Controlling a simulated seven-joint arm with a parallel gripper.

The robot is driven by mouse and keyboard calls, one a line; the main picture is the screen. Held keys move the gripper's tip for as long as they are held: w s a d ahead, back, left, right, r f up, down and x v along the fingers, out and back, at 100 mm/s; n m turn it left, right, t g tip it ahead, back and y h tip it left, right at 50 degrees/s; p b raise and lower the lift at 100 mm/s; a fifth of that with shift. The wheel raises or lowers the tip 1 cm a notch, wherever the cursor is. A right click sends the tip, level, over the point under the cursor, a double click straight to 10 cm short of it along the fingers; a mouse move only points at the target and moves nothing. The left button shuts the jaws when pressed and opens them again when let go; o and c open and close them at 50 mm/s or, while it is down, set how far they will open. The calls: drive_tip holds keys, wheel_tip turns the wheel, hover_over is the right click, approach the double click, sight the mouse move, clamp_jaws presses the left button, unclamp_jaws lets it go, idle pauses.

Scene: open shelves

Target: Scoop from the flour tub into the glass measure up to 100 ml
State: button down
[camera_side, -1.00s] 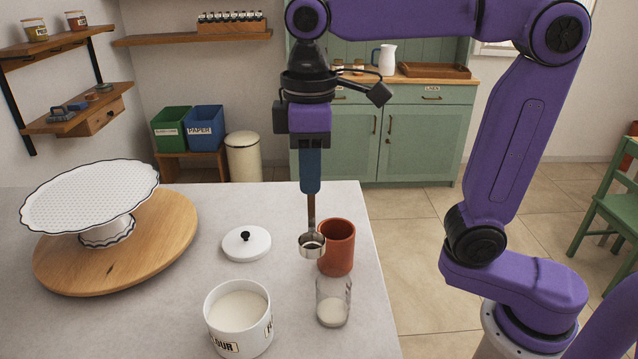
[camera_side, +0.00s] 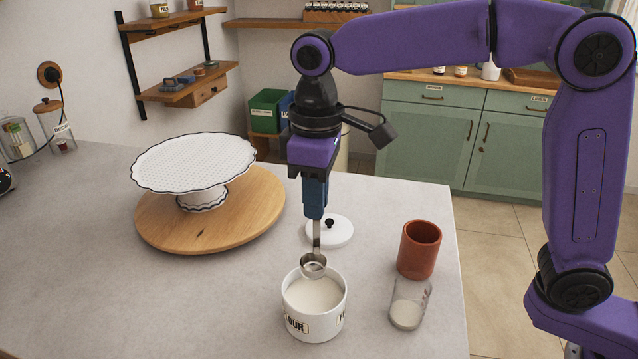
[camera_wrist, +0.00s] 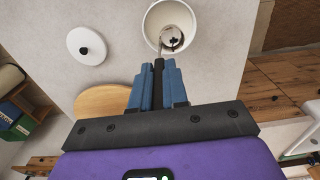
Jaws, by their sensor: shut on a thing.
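The white flour tub (camera_side: 301,318) stands open at the front of the counter, with pale flour (camera_side: 316,293) inside. My gripper (camera_side: 315,212) is shut on the handle of a metal scoop (camera_side: 313,268). The scoop hangs with its bowl over the tub's far rim in the side view; I cannot tell what it holds. In the wrist view, the scoop (camera_wrist: 171,38) overlaps the tub's mouth (camera_wrist: 152,24). The glass measure (camera_side: 410,297) stands to the right of the tub with a little flour at its bottom. Its marks are too small to read.
A terracotta cup (camera_side: 418,250) stands just behind the glass measure. The white lid (camera_side: 338,233) lies behind the tub. A cake stand (camera_side: 193,163) on a round wooden board (camera_side: 160,228) fills the left. The counter's right edge is near the glass.

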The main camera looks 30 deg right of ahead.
sight(316, 252)
drive_tip(key=shift+f, duration=4.5)
drive_tip(key=shift+r, duration=5.7)
